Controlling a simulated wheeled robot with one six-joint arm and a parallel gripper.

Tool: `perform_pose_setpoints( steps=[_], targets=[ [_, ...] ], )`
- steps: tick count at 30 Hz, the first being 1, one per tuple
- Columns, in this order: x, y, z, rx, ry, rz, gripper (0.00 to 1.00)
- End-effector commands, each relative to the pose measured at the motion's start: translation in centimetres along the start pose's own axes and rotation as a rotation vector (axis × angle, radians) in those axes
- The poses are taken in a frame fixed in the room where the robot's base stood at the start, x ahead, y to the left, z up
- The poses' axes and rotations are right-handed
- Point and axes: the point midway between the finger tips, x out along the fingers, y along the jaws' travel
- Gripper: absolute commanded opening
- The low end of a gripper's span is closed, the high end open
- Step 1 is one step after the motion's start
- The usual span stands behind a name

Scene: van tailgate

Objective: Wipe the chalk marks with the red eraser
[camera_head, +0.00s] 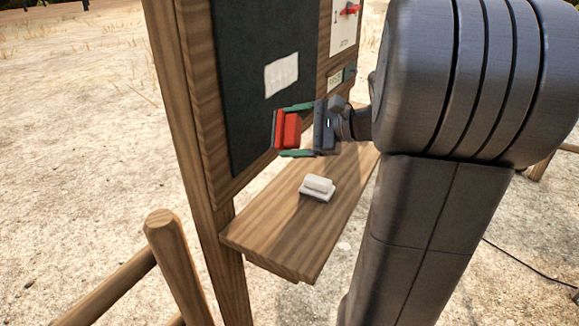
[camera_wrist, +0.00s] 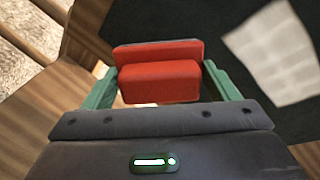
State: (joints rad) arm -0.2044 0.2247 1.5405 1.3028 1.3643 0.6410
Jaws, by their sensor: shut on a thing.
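The red eraser (camera_head: 288,130) is held between the green fingers of my gripper (camera_head: 297,131), in front of the lower part of the dark chalkboard (camera_head: 240,50). It also shows in the wrist view (camera_wrist: 160,77), with a green finger on each side. Its dark pad side faces away from my gripper. I cannot tell whether the pad touches the board. In the wrist view the patch (camera_wrist: 270,52) is at the upper right.
A wooden shelf (camera_head: 260,235) juts out below the board and carries a white block-shaped object (camera_head: 317,187). A wooden post (camera_head: 180,265) stands at the lower left. A white panel with a red part (camera_head: 345,25) and a small sign are right of the board.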

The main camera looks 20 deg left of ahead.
Motion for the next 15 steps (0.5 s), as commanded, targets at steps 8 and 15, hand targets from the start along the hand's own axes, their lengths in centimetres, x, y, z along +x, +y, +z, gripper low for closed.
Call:
perform_pose_setpoints(
  steps=[8,15],
  targets=[
    [-4.1,-5.9,2.1,0.016,-0.108,-0.258,0.63],
    [-4.6,-7.4,3.0,0.019,-0.126,-0.300,0.63]
  ],
)
